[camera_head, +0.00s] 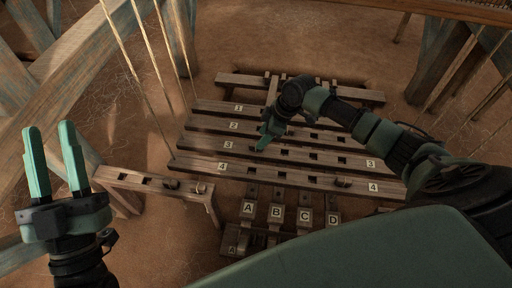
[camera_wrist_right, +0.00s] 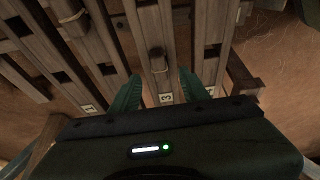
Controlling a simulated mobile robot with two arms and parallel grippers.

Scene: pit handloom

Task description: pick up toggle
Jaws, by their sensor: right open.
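A small wooden toggle (camera_wrist_right: 157,54) stands on the bar marked 3 in the right wrist view, just beyond my right fingertips and roughly between their lines. My right gripper (camera_wrist_right: 161,86) is open and empty over that bar. In the head view my right gripper (camera_head: 268,140) is above the left part of the slotted bars and partly hides the spot. My left gripper (camera_head: 56,150) is open and empty, far left.
Slotted bars 1 to 4 lie one behind another. Treadles A (camera_head: 248,209) to D (camera_head: 333,219) are in front. A slotted wooden bench (camera_head: 125,180) stands at left. Cords (camera_head: 122,45) hang at the left and right. Earthen floor surrounds the frame.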

